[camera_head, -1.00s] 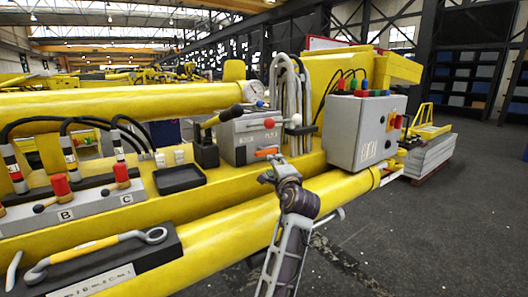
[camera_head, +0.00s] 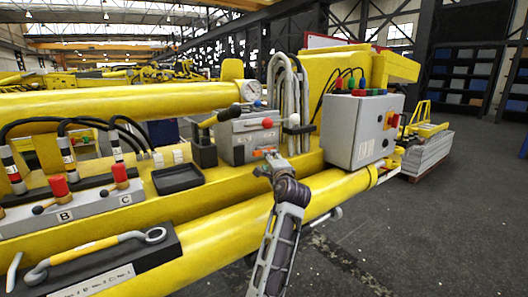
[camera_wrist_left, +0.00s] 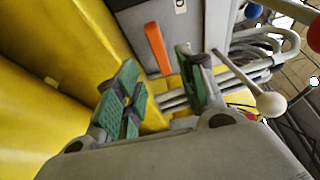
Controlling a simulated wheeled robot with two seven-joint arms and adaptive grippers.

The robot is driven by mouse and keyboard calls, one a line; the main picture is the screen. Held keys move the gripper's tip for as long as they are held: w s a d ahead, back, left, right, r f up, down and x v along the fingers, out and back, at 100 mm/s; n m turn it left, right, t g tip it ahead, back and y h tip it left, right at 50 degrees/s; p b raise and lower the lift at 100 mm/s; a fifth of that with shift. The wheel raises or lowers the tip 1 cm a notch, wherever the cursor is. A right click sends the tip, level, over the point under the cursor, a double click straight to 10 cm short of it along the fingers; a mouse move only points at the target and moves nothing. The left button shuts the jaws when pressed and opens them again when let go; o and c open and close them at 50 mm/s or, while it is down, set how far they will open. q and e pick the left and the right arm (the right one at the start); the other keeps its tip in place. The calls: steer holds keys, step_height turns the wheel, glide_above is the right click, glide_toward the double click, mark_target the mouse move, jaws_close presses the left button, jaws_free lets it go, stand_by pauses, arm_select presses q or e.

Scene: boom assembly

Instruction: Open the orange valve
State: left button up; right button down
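The orange valve (camera_head: 264,152) is a short orange lever low on the front of a grey valve box (camera_head: 238,132). In the left wrist view the orange valve (camera_wrist_left: 158,48) stands out from the dark grey box face, beyond the fingertips. My left gripper (camera_head: 268,166) is just below the lever in the head view. In the wrist view the green-padded fingers of my left gripper (camera_wrist_left: 160,92) are apart with nothing between them. The lever lies ahead of the gap between them, and no contact shows. My right gripper is not in view.
A white-knobbed lever (camera_wrist_left: 268,102) stands close to the right finger, with grey hoses behind it. A red knob (camera_head: 267,123) sits above the orange lever. A grey control box (camera_head: 352,135) is to the right. Yellow boom beams (camera_head: 190,245) run below and left.

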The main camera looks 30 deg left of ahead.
mark_target(261, 150)
arm_select(q)
steer(key=p+x, duration=0.1)
steer(key=x, duration=0.6)
steer(key=shift+w+a+p, duration=0.25)
steer(key=shift+a+p, duration=0.05)
steer(key=shift+p, duration=0.1)
steer(key=shift+x, duration=1.1)
steer(key=c, duration=0.9)
steer(key=shift+f, duration=0.1)
jaws_close()
